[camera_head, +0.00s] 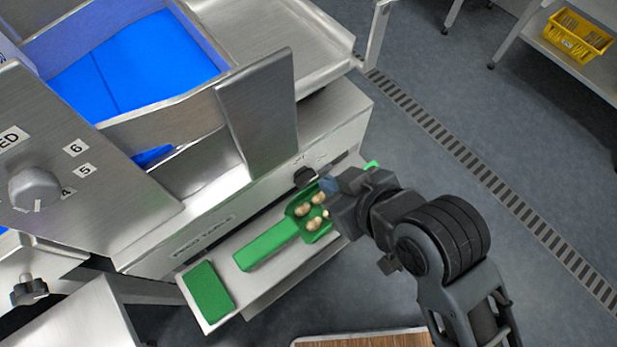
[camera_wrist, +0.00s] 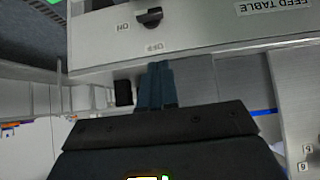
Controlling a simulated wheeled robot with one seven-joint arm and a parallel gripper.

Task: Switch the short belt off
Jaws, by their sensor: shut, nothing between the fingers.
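The blue belt (camera_head: 135,70) runs inside a metal-walled machine at the upper left of the head view. A small black switch knob (camera_head: 305,176) sits on the machine's front panel. In the wrist view the switch knob (camera_wrist: 150,18) shows on a pale panel, with ON and OFF labels next to it, upside down. I cannot tell which label it points to. My gripper (camera_head: 328,186) is shut and empty, just right of and below the knob in the head view. Its fingertips (camera_wrist: 158,68) are near the OFF label and appear apart from the knob.
A large grey dial (camera_head: 35,188) is at far left. A yellow crate (camera_head: 575,36) stands far right. Floor at right is clear.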

